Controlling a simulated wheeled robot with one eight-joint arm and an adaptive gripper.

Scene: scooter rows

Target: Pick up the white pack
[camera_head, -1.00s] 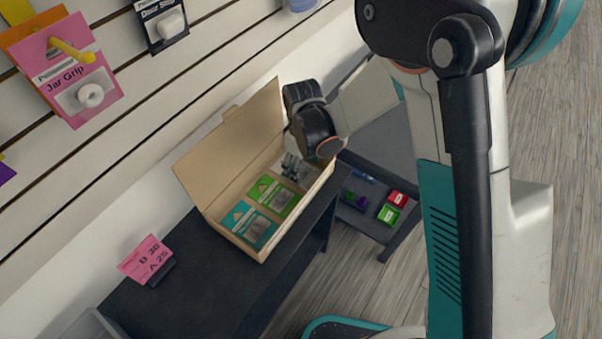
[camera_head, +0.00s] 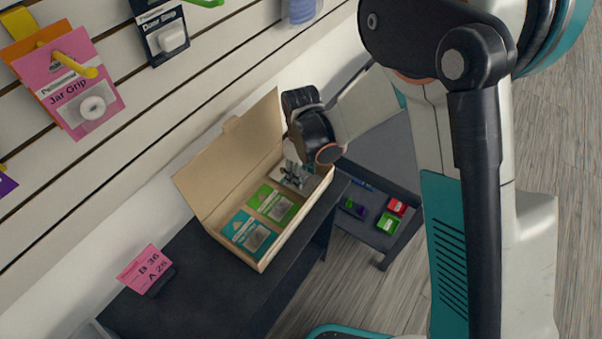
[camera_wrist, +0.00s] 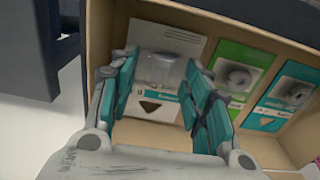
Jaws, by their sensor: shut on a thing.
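The white pack (camera_wrist: 168,38) has a clear bulge and a teal strip with a dark triangle. I cannot tell whether the pack is clear of the box floor.
The cardboard box (camera_head: 228,158) has its lid raised and sits on a dark shelf (camera_head: 190,300). A green pack (camera_head: 272,204) and a teal pack (camera_head: 248,234) fill its other places. A lower shelf at right holds small red and green boxes.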

